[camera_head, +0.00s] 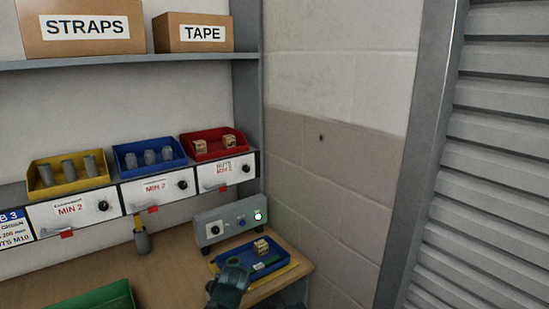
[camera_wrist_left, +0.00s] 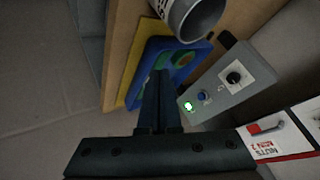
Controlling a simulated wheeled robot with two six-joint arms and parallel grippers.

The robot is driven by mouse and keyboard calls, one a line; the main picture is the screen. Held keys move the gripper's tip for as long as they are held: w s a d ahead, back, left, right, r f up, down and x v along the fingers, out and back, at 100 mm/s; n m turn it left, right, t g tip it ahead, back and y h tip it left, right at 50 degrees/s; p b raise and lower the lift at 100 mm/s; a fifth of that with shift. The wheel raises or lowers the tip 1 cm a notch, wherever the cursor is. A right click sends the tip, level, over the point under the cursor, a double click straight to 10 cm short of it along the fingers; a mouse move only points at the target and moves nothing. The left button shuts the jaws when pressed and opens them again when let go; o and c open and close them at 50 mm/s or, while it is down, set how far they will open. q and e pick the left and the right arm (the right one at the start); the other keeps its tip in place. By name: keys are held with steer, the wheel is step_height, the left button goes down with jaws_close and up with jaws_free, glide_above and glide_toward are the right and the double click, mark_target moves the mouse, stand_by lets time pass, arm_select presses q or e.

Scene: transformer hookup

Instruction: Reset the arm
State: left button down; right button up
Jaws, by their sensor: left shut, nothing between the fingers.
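My left gripper (camera_head: 233,262) shows as a dark shape at the bottom centre of the head view, over the front left of a blue tray (camera_head: 277,262) on the bench. In the left wrist view its fingers (camera_wrist_left: 158,95) are together with nothing between them. They point toward the blue tray (camera_wrist_left: 150,48) and pass beside the grey control box. The gripper hides part of the tray. The tray holds a small tan block (camera_head: 261,247). My right gripper is not in view.
The grey control box (camera_head: 222,221) with a lit green lamp stands behind the tray. Drawers (camera_head: 155,188) with yellow, blue and red bins run above the bench. A grey cylinder (camera_wrist_left: 196,16) is close in the wrist view. A green bin (camera_head: 95,298) is at lower left.

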arm_select(q)
steer(key=s+a+f+n+g, duration=0.3)
steer(key=s+g, duration=0.1)
steer(key=s, duration=0.6)
steer(key=s+a+f+n+g, duration=0.2)
steer(key=s+f+n+g, duration=0.15)
steer(key=s, duration=0.65)
steer(key=s+d+m+g, duration=0.1)
steer(key=s+d+m, duration=0.3)
steer(key=d, duration=0.6)
steer(key=s, duration=0.2)
steer(key=shift+s+d+g, duration=0.35)
steer(key=shift+s, duration=0.05)
